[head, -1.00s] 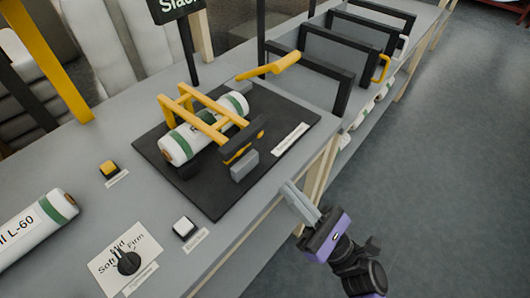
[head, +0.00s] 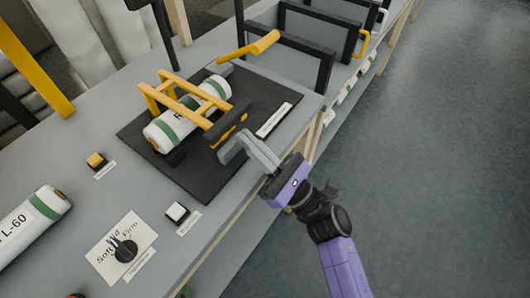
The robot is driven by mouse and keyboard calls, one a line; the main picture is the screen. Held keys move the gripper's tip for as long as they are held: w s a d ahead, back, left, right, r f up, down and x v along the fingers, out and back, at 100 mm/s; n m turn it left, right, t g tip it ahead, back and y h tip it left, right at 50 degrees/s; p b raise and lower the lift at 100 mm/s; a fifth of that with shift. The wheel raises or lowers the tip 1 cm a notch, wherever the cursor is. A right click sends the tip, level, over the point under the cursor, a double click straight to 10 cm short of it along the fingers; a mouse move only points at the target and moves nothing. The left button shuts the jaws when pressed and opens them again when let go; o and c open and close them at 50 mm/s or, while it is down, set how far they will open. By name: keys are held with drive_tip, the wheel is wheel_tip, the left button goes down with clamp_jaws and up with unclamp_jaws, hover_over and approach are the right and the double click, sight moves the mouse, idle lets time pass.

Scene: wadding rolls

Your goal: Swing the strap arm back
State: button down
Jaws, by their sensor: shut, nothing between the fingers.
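A yellow strap arm (head: 187,106) lies as a two-barred frame across a white roll with green bands (head: 165,132) on a black base plate (head: 207,187). A dark bar (head: 222,127) with yellow parts runs along the strap arm's near right end. My gripper (head: 246,142) is shut and empty, with its grey fingertips at this near end, over the plate's front right part. The fingers overlap the grey block there in the picture; I cannot tell whether they touch it or the bar.
A yellow lever (head: 250,46) stands behind the plate. Black-framed grey dividers (head: 292,60) line the bench beyond. A knob (head: 124,249), a white button (head: 177,211) and a yellow button (head: 96,160) sit at the left. The floor at right is clear.

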drive_tip(key=shift+x, duration=0.85)
